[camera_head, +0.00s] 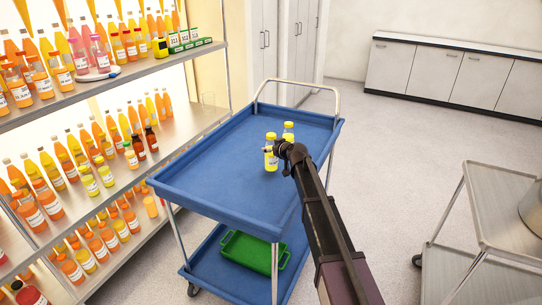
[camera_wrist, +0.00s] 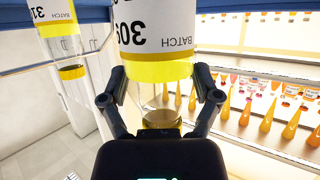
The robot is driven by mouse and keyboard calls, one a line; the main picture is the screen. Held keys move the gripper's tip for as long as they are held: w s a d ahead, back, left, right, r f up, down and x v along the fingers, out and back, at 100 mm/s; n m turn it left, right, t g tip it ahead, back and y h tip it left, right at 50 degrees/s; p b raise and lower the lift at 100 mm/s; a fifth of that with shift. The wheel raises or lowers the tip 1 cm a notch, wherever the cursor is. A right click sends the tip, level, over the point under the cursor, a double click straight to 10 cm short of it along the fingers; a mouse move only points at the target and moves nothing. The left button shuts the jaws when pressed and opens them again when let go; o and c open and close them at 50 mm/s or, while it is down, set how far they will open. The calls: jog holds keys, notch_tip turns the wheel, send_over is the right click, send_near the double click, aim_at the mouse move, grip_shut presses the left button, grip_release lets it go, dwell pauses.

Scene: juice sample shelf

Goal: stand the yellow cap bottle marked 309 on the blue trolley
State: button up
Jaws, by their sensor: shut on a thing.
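My gripper (camera_wrist: 160,86) is shut on the bottle marked 309 (camera_wrist: 155,35), one finger on each side. In the wrist view its white label reads upside down, with a yellow band and clear part beside it. In the head view, my gripper (camera_head: 277,149) is at the nearer yellow-capped bottle (camera_head: 271,160), which appears upright over the blue trolley's (camera_head: 215,165) top tray. I cannot tell whether its base touches the tray.
A second yellow-capped bottle (camera_head: 289,127) stands just behind; its label starts with 31 in the wrist view (camera_wrist: 55,12). The trolley's left and front top is clear. A green crate (camera_head: 250,255) is on its lower shelf. Bottle shelves (camera_head: 180,130) stand left, a grey cart (camera_head: 500,215) right.

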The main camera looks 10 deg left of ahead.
jog(key=shift+f+b, duration=1.25)
jog(key=shift+f, duration=0.25)
jog(key=shift+f, duration=0.15)
jog(key=o, duration=1.1)
jog(key=shift+r, duration=0.25)
jog(key=p+v, duration=0.4)
jog(key=v, duration=0.8)
jog(key=shift+p, duration=0.35)
jog(key=s+d+f+m+g+h, duration=0.2)
jog(key=s+d, duration=0.4)
jog(key=s, duration=0.4)
jog(key=s+d+f+m+g+h, duration=0.2)
jog(key=s+d+f+g, duration=0.3)
jog(key=s, duration=0.6)
jog(key=s+d+f+m+g+h, duration=0.3)
jog(key=s+d+f+g+h, duration=0.1)
jog(key=s+d, duration=0.5)
jog(key=shift+s+d+f, duration=0.1)
jog(key=shift+s+f, duration=0.05)
jog(key=shift+s, duration=0.5)
jog(key=shift+s+f, duration=0.2)
jog(key=shift+s, duration=0.4)
